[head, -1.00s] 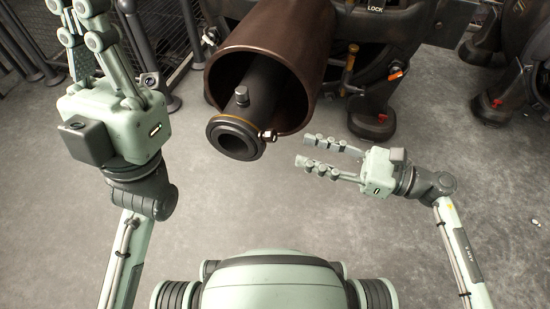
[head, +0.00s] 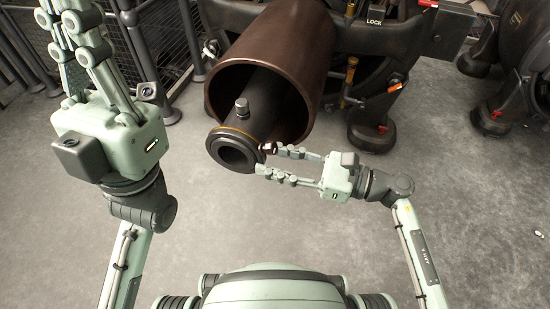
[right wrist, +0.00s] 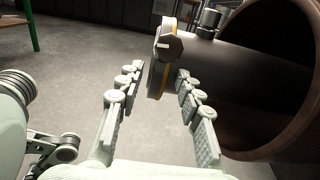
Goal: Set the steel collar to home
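The steel collar (head: 226,150) is a dark ring with a thin brass-coloured band, around the front end of a dark shaft. A small knob (head: 267,148) sticks out from its right side. In the right wrist view the collar (right wrist: 155,70) shows edge-on, with the dark faceted knob (right wrist: 172,47) facing the camera. My right gripper (head: 271,160) is open, its fingertips close to the knob. In the wrist view its fingers stand either side of the collar's lower part, with gaps visible. My left gripper (head: 72,35) is raised at the left, away from the collar; its finger opening is unclear.
A wide brown cylinder (head: 295,50) surrounds the shaft behind the collar. A short stud (head: 242,107) stands on top of the shaft. Railings stand at the back left. The floor below the collar is clear.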

